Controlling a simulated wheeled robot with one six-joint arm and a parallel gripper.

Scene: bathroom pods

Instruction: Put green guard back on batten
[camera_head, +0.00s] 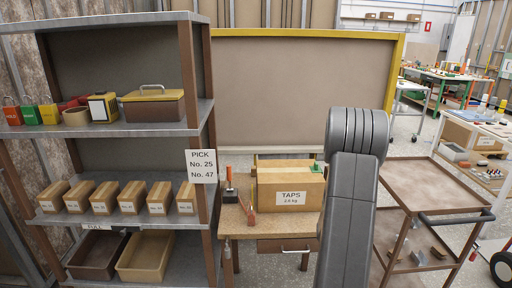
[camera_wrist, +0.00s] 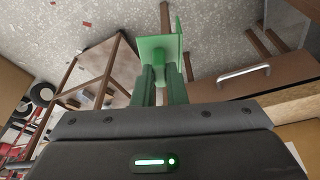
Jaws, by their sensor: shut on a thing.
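The green guard (camera_wrist: 158,46) is a small angled piece with a flat face and a upright flange, in the upper middle of the wrist view. My gripper (camera_wrist: 160,72) is shut on it, with its two dark green fingers at the near edge of the guard. In the head view my arm hides most of the gripper. I cannot make out the batten for certain in either view.
The TAPS box (camera_head: 290,188) stands on a small wooden table (camera_head: 236,222) with a drawer. A shelf unit (camera_head: 120,131) with boxes stands left, a brown trolley (camera_head: 440,178) right. A yellow-framed panel (camera_head: 300,33) stands behind. In the wrist view, a drawer handle (camera_wrist: 243,72) shows right of the guard.

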